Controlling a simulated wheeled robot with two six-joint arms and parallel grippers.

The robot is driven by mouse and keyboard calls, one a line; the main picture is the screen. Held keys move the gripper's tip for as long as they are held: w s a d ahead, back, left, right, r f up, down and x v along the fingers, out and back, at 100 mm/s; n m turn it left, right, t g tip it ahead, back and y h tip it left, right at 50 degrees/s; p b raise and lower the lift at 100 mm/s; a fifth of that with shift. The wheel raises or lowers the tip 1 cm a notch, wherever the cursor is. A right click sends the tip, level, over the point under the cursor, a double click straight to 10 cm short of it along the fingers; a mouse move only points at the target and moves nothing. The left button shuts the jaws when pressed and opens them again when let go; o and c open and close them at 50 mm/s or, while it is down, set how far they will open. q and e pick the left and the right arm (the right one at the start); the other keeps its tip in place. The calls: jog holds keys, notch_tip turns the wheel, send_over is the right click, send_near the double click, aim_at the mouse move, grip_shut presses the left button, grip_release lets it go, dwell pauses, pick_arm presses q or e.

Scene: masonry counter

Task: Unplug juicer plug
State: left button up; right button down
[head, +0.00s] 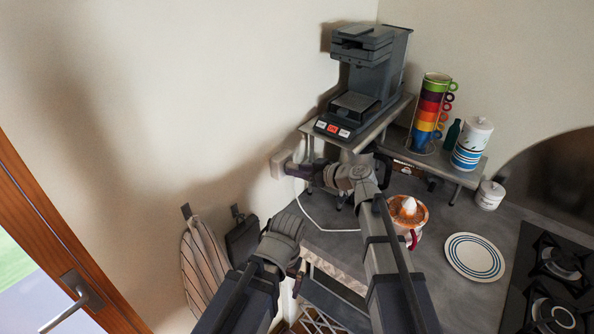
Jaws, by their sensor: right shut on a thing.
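The juicer (409,210), with an orange top, a white cone and a red handle, stands on the grey counter. Its white cord (318,226) runs along the counter to the left and up toward a pale socket (279,164) on the wall. My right gripper (302,168) is at the socket and shut on the plug, which its fingers mostly hide. I cannot tell whether the plug is still seated in the socket. My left gripper (293,268) is low, near the counter's front left edge, away from the plug; its jaws are too hidden to read.
A dark coffee machine (362,80) stands on a small raised shelf (378,127) just above my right gripper. Stacked coloured mugs (433,105) and white canisters (472,143) are to the right. A plate (474,257) and a hob (553,275) lie at right. Cloths (203,258) hang on the left wall.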

jog(key=shift+s+d, duration=0.15)
jog(key=shift+s+d, duration=0.25)
jog(key=shift+d, duration=0.15)
jog(key=shift+s+d, duration=0.4)
jog(key=shift+d, duration=0.1)
dwell(0.5)
jog(key=shift+s+d, duration=0.8)
jog(key=shift+d, duration=0.35)
